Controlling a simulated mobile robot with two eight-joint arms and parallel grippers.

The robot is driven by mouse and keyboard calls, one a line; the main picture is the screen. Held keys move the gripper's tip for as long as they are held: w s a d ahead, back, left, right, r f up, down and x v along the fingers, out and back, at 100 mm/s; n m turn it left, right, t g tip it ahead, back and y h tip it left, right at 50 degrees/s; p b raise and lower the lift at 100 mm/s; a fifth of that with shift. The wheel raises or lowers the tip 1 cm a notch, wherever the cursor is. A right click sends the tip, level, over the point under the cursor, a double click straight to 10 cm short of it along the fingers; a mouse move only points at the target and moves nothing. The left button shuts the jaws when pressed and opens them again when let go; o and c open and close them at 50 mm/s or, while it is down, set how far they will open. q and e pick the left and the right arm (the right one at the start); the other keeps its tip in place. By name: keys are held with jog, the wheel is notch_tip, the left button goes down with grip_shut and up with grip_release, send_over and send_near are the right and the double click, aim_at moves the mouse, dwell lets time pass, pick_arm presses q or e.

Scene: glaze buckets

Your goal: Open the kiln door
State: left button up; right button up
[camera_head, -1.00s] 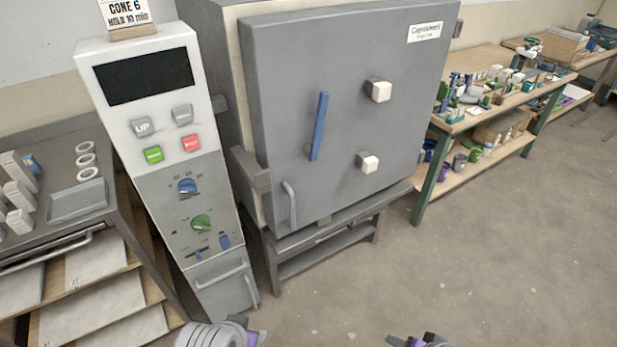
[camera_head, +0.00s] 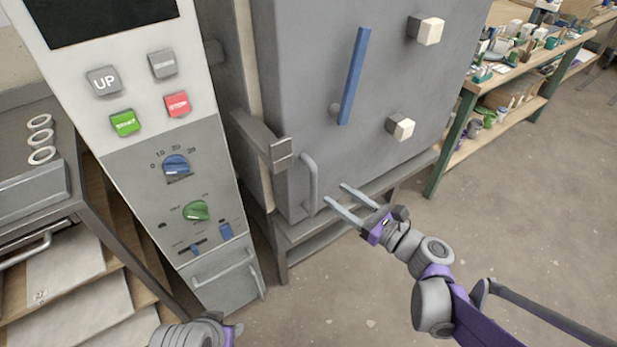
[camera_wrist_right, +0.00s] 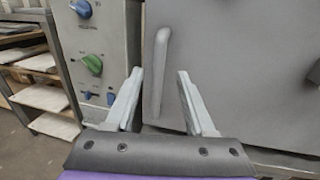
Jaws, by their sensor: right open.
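The grey kiln door (camera_head: 300,70) is closed. Its curved grey handle (camera_head: 310,184) stands upright near the lower left of the door. A latch bracket (camera_head: 268,145) sits just above and left of the handle. My right gripper (camera_head: 335,196) is open, with its two fingers pointing at the lower door, just right of the handle. In the right wrist view the handle (camera_wrist_right: 160,72) shows beyond and between the two fingertips (camera_wrist_right: 160,74), and nothing is held. My left gripper (camera_head: 232,332) shows only in part at the bottom edge; its fingers are not clear.
The control panel (camera_head: 140,150) with buttons and knobs stands left of the kiln. A shelf unit (camera_head: 60,270) is at the far left. A workbench (camera_head: 500,72) with pots stands at the right. The floor (camera_head: 480,230) in front is clear.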

aim_at(316, 180)
jog(key=x, duration=0.9)
grip_shut()
dwell(1.2)
